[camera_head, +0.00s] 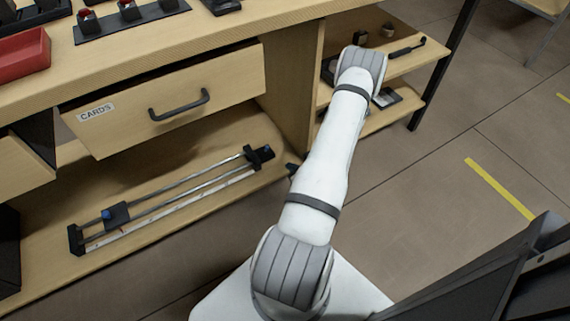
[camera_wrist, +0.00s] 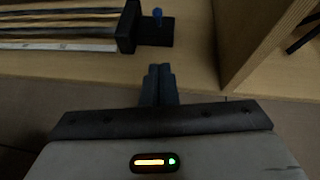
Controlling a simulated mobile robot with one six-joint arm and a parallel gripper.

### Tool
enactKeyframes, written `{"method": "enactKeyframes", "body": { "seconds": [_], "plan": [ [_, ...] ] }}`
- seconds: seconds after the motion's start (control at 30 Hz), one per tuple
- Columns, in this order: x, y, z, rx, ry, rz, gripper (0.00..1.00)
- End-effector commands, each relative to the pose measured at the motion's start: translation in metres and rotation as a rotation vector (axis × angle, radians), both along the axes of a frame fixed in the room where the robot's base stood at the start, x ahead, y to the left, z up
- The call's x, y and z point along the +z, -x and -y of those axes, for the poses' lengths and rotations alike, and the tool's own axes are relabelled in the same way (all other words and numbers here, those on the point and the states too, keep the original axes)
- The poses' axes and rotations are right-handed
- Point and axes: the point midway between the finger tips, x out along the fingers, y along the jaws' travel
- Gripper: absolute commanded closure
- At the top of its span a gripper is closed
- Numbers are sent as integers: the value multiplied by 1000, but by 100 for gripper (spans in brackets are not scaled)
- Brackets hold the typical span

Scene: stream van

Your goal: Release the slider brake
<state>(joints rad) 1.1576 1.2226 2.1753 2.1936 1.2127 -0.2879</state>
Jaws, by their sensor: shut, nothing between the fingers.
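The camera slider (camera_head: 180,195) lies on the low shelf, two metal rails between black end blocks. A black carriage (camera_head: 117,216) with a blue knob (camera_head: 106,214) sits near its left end. Another blue knob (camera_head: 266,149) stands on the right end block (camera_head: 254,158). In the wrist view, that right end block (camera_wrist: 128,27) and its blue knob (camera_wrist: 157,14) are at the top. My gripper (camera_wrist: 159,70) is shut and empty, apart from the knob and a little below it in the picture. In the head view only a dark bit of it (camera_head: 291,167) shows beside my arm.
A partly open drawer labelled CARDS (camera_head: 170,105) juts out above the slider. An upright wooden panel (camera_wrist: 262,45) stands right of the slider's end. A side shelf (camera_head: 400,62) holds small items. Floor (camera_head: 420,190) is clear to the right.

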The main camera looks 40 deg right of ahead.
Motion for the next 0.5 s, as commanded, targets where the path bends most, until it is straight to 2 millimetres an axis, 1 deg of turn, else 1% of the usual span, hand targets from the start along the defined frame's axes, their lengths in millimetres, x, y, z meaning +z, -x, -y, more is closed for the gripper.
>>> {"method": "enactKeyframes", "body": {
  "seconds": [0.03,0.1,0.37,0.4,0.5],
  "plan": [
    [-8,-10,-1,6,0,1,100],
    [-16,-22,1,7,2,2,100],
    [-42,-71,7,4,1,2,100],
    [-43,-78,8,5,2,3,100],
    [-35,-92,9,2,2,3,100]
  ]
}}
